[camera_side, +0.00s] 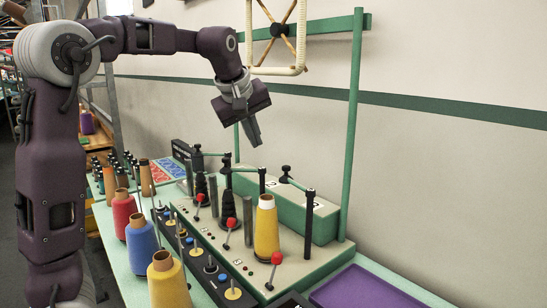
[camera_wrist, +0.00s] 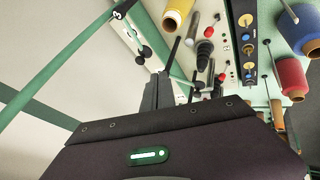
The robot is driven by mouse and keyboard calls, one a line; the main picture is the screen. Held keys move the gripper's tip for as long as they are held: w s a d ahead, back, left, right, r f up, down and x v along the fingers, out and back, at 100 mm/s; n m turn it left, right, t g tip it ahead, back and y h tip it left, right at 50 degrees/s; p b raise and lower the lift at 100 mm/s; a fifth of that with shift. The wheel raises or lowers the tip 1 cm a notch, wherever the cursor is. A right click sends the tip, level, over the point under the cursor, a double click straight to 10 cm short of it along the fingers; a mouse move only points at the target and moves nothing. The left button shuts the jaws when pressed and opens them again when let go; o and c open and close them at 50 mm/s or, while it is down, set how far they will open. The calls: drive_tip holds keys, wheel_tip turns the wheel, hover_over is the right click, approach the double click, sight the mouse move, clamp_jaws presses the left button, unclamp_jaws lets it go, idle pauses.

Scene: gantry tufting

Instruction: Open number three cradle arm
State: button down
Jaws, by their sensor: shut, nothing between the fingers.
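The nearest cradle arm (camera_side: 298,184), at the number three end of the machine, is a green bar with a black knob (camera_side: 286,170) at its tip, on a black post (camera_side: 309,225). The bar runs back and left from the post. In the wrist view its knob (camera_wrist: 145,52) shows near a "3" label (camera_wrist: 118,14). A yellow cone (camera_side: 266,230) stands left of the post, and it also shows in the wrist view (camera_wrist: 177,14). My gripper (camera_side: 257,143) is shut and empty, pointing down in the air above and left of this arm.
Two more cradle arms (camera_side: 245,170) stand farther back beside black spindles. Red-tipped levers (camera_side: 276,259) line the green-sided machine's front. A green gantry post (camera_side: 352,130) rises behind at right. The air around my gripper is clear.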

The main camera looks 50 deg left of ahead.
sight(285, 166)
drive_tip(key=w+a+f, duration=0.2)
drive_tip(key=w+f, duration=0.6)
drive_tip(key=f, duration=0.1)
drive_tip(key=shift+w, duration=0.3)
drive_tip(key=shift+w+a+m+h, duration=0.2)
drive_tip(key=shift+w+m+h, duration=0.1)
drive_tip(key=shift+w+m, duration=0.5)
drive_tip(key=shift+w+d, duration=0.1)
drive_tip(key=shift+w, duration=0.35)
